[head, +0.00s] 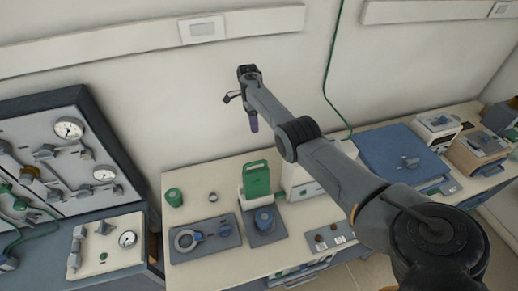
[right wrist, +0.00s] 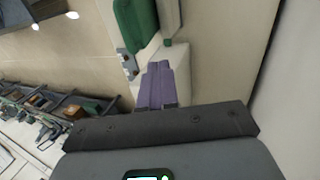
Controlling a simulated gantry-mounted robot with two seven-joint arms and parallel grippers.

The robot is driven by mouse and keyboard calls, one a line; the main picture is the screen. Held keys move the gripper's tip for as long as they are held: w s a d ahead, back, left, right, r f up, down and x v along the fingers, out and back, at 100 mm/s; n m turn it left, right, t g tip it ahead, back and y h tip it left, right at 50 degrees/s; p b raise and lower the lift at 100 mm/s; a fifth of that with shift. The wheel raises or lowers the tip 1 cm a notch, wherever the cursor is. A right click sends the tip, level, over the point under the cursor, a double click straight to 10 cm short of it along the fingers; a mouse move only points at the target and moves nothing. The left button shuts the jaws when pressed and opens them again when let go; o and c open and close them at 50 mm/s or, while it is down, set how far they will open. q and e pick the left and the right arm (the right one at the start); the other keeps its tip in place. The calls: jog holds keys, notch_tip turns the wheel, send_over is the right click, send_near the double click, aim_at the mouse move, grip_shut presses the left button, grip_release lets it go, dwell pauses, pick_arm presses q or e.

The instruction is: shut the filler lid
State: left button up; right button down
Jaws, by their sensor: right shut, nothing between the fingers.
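A green part (right wrist: 135,28) also shows beside a pale body at the top of the right wrist view. My right gripper (head: 253,123) has purple fingers and is high near the wall, above the green part in the picture. Its fingers (right wrist: 160,83) are together and empty. My left gripper is not in view.
A blue-grey tray (head: 228,244) with a round ring lies on the bench, and a green cup (head: 174,197) stands behind it. A gauge panel (head: 75,160) is at the left. A blue flat-topped unit (head: 395,153) is at the right. A green cable (head: 329,80) hangs down the wall.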

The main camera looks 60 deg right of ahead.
jog(key=s+a+f+p, duration=0.4)
jog(key=s+f+p, duration=0.1)
jog(key=f+p, duration=0.1)
jog(key=shift+a+f+p, duration=0.35)
jog(key=shift+a+f, duration=0.05)
jog(key=shift+f, duration=0.5)
